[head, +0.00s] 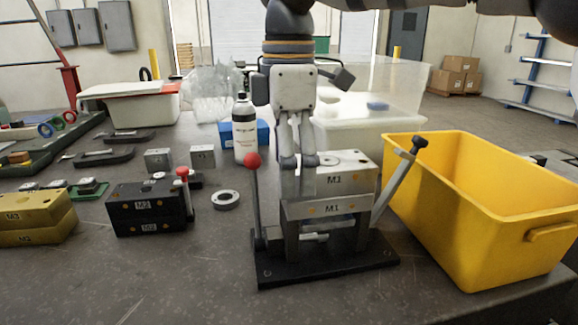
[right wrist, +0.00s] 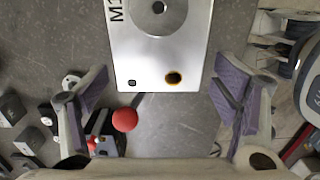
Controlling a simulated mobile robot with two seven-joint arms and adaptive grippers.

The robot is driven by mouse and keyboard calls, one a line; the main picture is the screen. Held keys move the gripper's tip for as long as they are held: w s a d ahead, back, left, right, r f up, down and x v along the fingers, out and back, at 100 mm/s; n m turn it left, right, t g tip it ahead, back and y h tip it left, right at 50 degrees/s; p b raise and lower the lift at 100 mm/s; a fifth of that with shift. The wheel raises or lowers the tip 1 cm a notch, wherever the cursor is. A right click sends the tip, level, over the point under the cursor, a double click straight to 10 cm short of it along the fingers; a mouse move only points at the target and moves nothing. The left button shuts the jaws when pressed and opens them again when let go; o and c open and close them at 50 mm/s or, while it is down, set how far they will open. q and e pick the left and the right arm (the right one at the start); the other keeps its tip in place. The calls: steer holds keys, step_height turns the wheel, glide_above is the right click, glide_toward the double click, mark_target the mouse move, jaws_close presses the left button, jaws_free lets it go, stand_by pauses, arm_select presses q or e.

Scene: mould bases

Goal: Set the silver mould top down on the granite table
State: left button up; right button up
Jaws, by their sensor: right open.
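The silver mould top (head: 358,180) is a pale block with a round hole in its upper face. In the head view it sits at the lever fixture (head: 330,275), above the silver lower part marked M1 (head: 352,207). What bears it is partly hidden. My right gripper (head: 298,162) points down at the block's left end. In the right wrist view its open fingers stand wide on either side, apart from the block (right wrist: 150,55). The granite table (head: 150,275) is under the fixture. My left gripper is not in view.
A yellow bin (head: 470,225) stands close on the right. A black mould (head: 145,210), gold mould (head: 35,220) and metal ring (head: 225,200) are on the left. The red-knobbed lever (head: 254,190) rises beside the gripper. The front-left table is clear.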

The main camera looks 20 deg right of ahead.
steer(key=shift+f, duration=0.5)
steer(key=shift+w, duration=0.1)
jaws_close()
steer(key=shift+r, duration=2.05)
